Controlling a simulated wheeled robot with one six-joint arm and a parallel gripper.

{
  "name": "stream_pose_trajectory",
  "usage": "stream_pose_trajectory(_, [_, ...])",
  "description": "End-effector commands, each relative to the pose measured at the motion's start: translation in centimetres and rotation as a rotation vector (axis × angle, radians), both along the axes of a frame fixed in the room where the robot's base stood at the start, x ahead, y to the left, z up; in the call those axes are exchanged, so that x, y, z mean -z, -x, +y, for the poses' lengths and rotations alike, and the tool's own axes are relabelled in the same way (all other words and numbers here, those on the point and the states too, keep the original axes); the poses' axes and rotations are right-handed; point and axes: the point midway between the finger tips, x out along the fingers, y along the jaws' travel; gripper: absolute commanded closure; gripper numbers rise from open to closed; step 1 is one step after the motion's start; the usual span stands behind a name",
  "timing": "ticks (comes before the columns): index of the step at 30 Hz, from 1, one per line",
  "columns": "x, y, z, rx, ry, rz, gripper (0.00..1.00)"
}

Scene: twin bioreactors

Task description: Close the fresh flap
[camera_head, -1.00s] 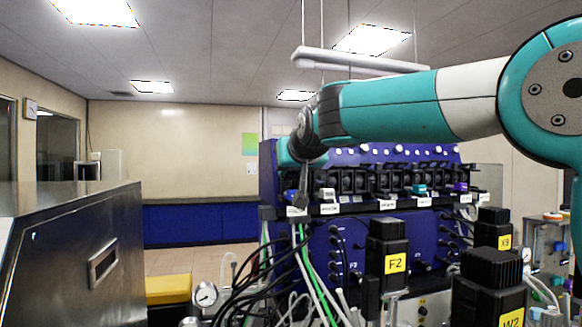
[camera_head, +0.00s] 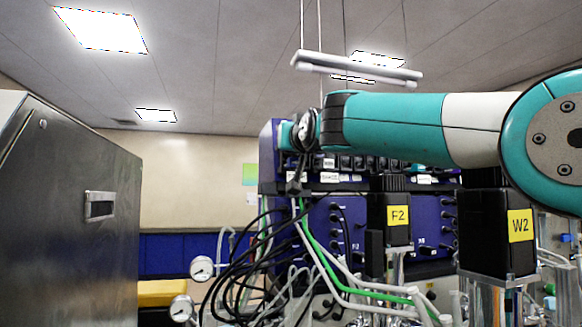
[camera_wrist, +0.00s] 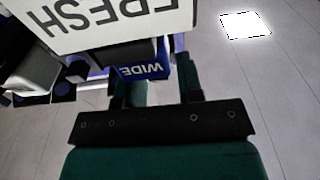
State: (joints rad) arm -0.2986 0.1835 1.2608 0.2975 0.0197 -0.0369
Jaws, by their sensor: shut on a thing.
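A white sign reading FRESH (camera_wrist: 110,20) shows upside down at the top left of the wrist view. Below it is a dark part with a blue label reading WIDE (camera_wrist: 143,71), also upside down. My gripper (camera_wrist: 158,85) has its fingers on either side of this blue-labelled part and is shut on it; the exact contact is partly hidden. I cannot make out the flap's angle.
Black boxes labelled F2 (camera_head: 390,212) and W2 (camera_head: 496,245) stand in front of the panel, below my arm. Black and green tubes (camera_head: 316,262) hang below the gripper. A steel cabinet (camera_head: 75,215) stands at the left. A white rail (camera_head: 355,67) hangs above.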

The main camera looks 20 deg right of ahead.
Motion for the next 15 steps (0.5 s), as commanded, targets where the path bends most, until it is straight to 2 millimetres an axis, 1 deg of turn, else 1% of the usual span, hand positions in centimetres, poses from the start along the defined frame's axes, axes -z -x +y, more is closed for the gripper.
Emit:
stream_pose_trajectory(1, [0.97, -0.02, -0.01, 0.0, 0.0, -0.023, 0.9])
stream_pose_trajectory(9, [0.66, -0.01, 0.0, 0.0, 0.0, -0.123, 0.9])
stream_pose_trajectory(15, [0.47, -0.03, 0.01, -0.001, 0.0, -0.145, 0.9])
